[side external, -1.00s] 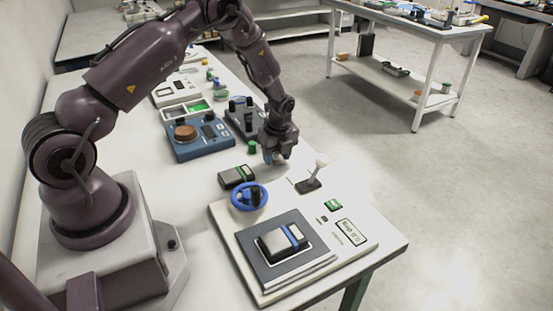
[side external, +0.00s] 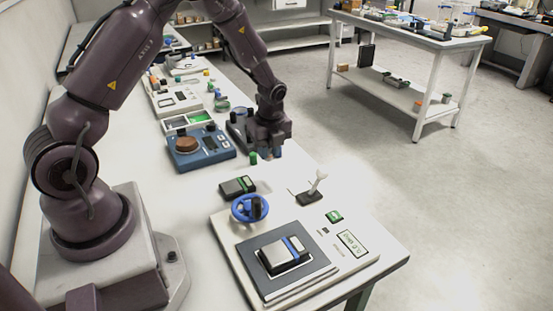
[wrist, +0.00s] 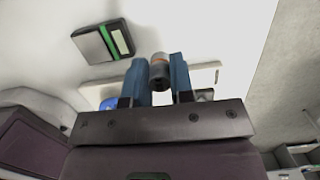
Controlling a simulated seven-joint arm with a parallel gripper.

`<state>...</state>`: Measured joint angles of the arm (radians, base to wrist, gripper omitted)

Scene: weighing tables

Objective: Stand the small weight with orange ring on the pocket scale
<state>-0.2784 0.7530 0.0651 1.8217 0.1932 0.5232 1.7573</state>
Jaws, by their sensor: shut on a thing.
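My gripper (wrist: 161,76) is shut on a small grey weight (wrist: 159,80) with an orange ring, held between its two blue fingers in the wrist view. In the side view my gripper (side external: 268,154) is over the table by its right edge, beside a green-topped piece; the held weight is hard to make out there. A small flat dark device with a light panel and green stripe, seemingly the pocket scale (side external: 238,186), lies on the bare table nearer the camera. It also shows in the wrist view (wrist: 96,43), to the upper left of the weight, with nothing on it.
A large white balance (side external: 356,262) fills the near table end, carrying a blue-striped device (side external: 283,255). A blue handwheel (side external: 250,208) and a pale lever (side external: 316,184) stand near the pocket scale. A blue scale (side external: 200,148) with a brown disc is beyond.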

